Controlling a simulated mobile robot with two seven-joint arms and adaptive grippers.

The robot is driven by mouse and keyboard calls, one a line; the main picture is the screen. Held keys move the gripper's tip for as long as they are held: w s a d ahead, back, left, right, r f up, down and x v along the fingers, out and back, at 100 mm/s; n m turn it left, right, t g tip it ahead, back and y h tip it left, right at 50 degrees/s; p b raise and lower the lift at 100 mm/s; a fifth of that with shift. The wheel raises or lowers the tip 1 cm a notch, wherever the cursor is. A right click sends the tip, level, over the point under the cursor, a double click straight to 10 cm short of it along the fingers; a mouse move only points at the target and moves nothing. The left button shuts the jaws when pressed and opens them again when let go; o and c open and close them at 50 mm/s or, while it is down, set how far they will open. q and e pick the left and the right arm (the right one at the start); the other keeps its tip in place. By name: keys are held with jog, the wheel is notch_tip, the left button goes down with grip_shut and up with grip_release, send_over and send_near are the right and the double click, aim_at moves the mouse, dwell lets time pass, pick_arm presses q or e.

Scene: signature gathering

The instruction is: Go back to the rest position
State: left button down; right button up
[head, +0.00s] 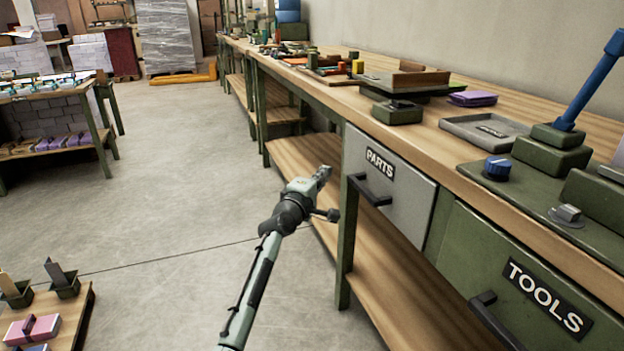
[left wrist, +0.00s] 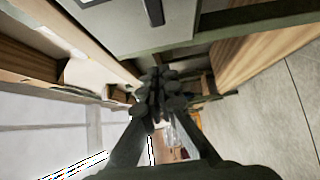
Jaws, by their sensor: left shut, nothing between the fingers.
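My left gripper (head: 322,176) is shut and empty. In the head view it is in the air in front of the workbench, left of the PARTS drawer (head: 388,185). My left arm reaches up to it from the bottom. My right gripper does not show in either view.
The workbench (head: 430,95) runs along the right, with a TOOLS drawer (head: 535,290) nearest. A lower shelf (head: 395,300) sits under it. A small table (head: 70,310) stands at the bottom left. The floor (head: 190,190) between is clear.

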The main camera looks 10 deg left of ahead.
pick_arm(q)
jog(key=s+a+f+m+g+y, duration=0.15)
jog(key=s+f+m+g, duration=0.3)
jog(key=s+f, duration=0.7)
jog(key=s+a+f+m+g+h, duration=0.1)
jog(key=s+a+f+m+g, duration=0.3)
jog(key=s+f, duration=0.75)
jog(key=s+a+f+m+g+y, duration=0.1)
jog(key=s+a+f+m+g, duration=0.1)
jog(key=s, duration=0.7)
jog(key=s+a+f+m+g+y, duration=0.2)
jog(key=s+f+m, duration=0.2)
jog(key=s, duration=0.5)
jog(key=s+a+f+m+g+y, duration=0.1)
jog(key=s+a+f+m+g, duration=0.1)
jog(key=s, duration=0.7)
jog(key=shift+a+f+m+p, duration=0.2)
jog(key=shift+f+m+p, duration=0.25)
jog(key=shift+f, duration=0.25)
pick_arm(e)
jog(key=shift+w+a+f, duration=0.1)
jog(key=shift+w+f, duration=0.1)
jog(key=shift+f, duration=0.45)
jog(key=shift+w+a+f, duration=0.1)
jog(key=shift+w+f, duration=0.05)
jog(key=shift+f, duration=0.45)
